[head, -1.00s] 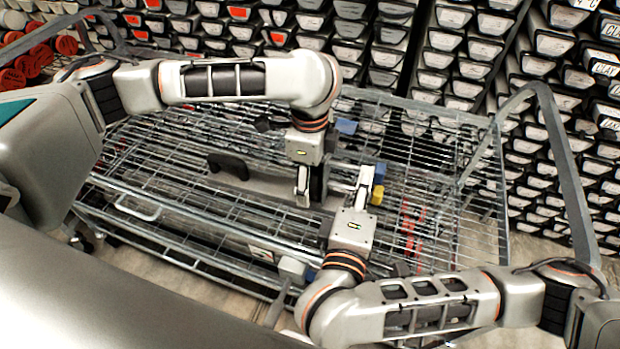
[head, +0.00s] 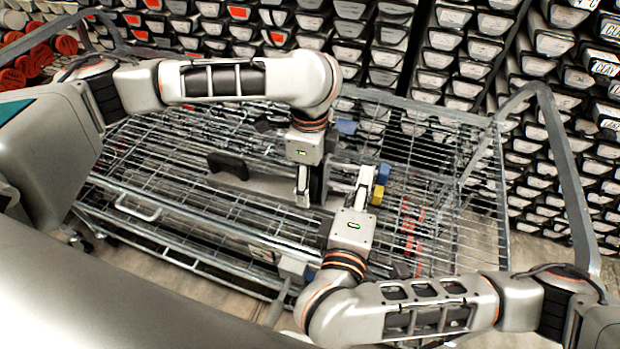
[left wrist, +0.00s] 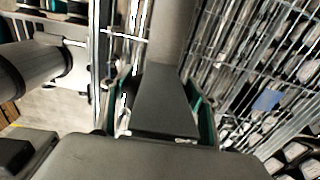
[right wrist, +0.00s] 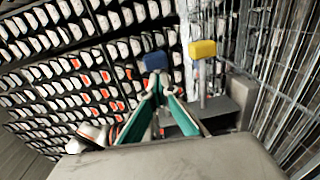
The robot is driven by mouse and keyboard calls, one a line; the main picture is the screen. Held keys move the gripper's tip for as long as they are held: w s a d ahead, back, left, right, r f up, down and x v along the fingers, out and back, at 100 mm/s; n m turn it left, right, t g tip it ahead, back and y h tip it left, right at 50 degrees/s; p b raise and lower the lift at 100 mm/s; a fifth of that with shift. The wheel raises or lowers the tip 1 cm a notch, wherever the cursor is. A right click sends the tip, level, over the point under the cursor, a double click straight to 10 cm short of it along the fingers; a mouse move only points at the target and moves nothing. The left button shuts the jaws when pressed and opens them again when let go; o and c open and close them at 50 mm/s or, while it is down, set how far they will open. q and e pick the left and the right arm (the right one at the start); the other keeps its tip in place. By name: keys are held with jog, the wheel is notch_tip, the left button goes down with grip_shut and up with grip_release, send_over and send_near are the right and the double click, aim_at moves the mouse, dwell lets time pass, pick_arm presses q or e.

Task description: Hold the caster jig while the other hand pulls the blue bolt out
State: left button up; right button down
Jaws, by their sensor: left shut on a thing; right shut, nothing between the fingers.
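The caster jig (head: 262,187) is a grey plate with a dark upright part, lying in the wire cart. My left gripper (head: 311,193) is shut on a grey upright part of the jig, which also shows between its fingers in the left wrist view (left wrist: 165,100). The blue bolt (head: 383,173) has a blue head near my right fingertips; it also shows in the right wrist view (right wrist: 155,62). My right gripper (right wrist: 161,82) is shut and empty, its tips just short of the blue head. How far the bolt sits in the jig is hidden.
A yellow-headed bolt (right wrist: 202,49) on a grey post stands close beside the blue one. The wire cart (head: 180,215) surrounds the jig with rails and side bars. Racks of core liners (head: 450,45) line the back. Another blue item (head: 346,127) lies behind my left gripper.

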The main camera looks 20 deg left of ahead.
jog(key=s, duration=0.7)
jog(key=shift+a+r, duration=0.15)
jog(key=shift+r, duration=0.1)
dwell(0.5)
pick_arm(q)
jog(key=o, duration=1.8)
notch_tip(320, 180, up, 12)
